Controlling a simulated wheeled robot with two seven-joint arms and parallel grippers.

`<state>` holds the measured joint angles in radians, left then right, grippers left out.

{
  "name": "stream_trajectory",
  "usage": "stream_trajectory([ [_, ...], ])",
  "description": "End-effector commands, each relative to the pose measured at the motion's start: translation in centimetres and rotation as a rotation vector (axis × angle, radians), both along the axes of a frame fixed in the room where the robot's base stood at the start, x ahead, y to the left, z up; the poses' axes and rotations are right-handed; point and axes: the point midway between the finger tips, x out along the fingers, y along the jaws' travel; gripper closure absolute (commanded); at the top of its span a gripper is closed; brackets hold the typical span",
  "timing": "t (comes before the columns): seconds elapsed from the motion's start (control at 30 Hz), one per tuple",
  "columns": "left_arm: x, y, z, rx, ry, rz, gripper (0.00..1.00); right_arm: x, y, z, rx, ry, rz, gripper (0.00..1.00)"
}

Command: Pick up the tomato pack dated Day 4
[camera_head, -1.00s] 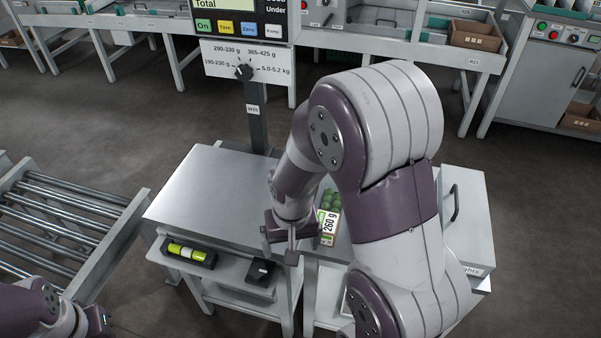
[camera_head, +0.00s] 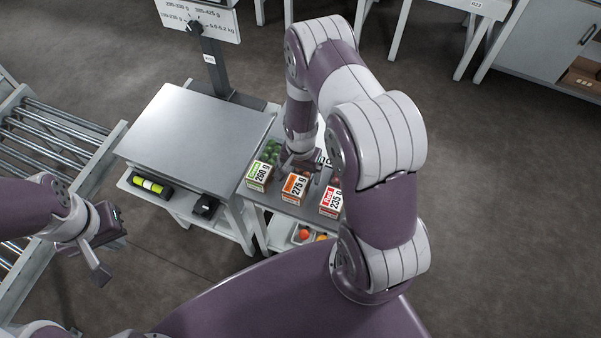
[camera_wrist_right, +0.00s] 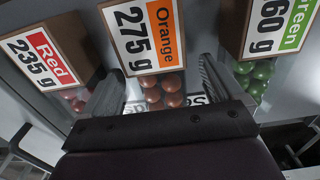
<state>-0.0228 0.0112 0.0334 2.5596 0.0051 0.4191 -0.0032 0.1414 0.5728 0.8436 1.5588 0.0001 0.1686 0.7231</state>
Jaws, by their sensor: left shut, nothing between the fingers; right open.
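Three tomato packs stand in a row on a small table: Green 260 g (camera_head: 260,175), Orange 275 g (camera_head: 294,188) and Red 235 g (camera_head: 331,202). The wrist view shows the orange pack (camera_wrist_right: 145,38) in the middle, red (camera_wrist_right: 45,50) left and green (camera_wrist_right: 275,28) right. I can read no day date on any label. My right gripper (camera_head: 301,168) is open over the orange pack's tomatoes, its fingers (camera_wrist_right: 160,88) on either side of them; I cannot tell whether they touch. My left gripper (camera_head: 101,268) is shut and empty, away from the packs at lower left.
A scale with a flat steel top (camera_head: 195,135) stands left of the packs. A roller conveyor (camera_head: 55,140) is at far left. A tray of loose tomatoes (camera_head: 302,234) sits below the packs.

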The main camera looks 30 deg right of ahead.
Motion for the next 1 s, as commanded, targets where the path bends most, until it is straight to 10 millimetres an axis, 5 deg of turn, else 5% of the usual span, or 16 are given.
stream_trajectory([
  [0.33,0.0,0.0,-0.1,0.000,0.000,0.000,1.00,0.1,0.0,-1.5,0.000,-0.003,0.000,0.10],
  [0.53,0.0,0.0,-0.1,0.000,0.000,0.000,1.00,0.1,0.0,-1.4,0.000,-0.003,0.000,0.73],
  [0.83,0.0,0.0,0.0,0.000,0.000,0.000,1.00,0.1,0.0,-1.1,0.000,-0.004,0.000,0.73],
  [1.0,0.0,0.0,0.0,0.000,0.000,0.000,1.00,0.2,0.0,0.7,-0.001,-0.005,0.000,0.73],
])
